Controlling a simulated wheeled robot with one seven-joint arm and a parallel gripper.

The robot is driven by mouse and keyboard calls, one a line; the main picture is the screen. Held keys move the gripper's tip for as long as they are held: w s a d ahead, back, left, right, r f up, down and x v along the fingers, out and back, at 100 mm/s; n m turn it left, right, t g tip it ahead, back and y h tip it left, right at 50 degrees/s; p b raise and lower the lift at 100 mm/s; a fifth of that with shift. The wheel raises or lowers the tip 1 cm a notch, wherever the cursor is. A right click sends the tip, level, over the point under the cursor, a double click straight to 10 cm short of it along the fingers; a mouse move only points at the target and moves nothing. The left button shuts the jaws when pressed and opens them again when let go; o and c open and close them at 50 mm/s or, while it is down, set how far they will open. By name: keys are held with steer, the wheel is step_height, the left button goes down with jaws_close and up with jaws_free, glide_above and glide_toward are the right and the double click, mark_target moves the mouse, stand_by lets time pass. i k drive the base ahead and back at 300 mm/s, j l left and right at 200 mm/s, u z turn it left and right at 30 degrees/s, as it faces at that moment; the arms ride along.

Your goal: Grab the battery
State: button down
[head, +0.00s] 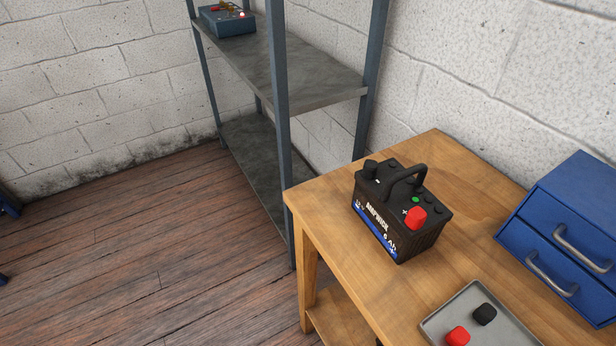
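The battery (384,226) is black with a blue and white label on its front. It stands upright on the wooden table (460,172), near the table's left side. A black carry handle arches over its top. A red terminal cap sits at its front right corner, and a black one at its back left. My gripper is not in the head view, so its place relative to the battery does not show.
A grey tray (440,327) holds a red cap (458,336) and a black cap (485,314). A blue drawer cabinet (568,215) stands at the right. A metal shelf rack (281,110) rises behind the table and carries a blue box (228,22). The wooden floor (140,240) at left is largely clear.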

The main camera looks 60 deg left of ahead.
mark_target(383, 203)
steer(key=u, duration=1.05)
steer(key=i+j+u, duration=0.25)
steer(key=j, duration=0.2)
steer(key=i+j+u, duration=0.25)
steer(key=i+j, duration=0.1)
steer(key=j, duration=0.05)
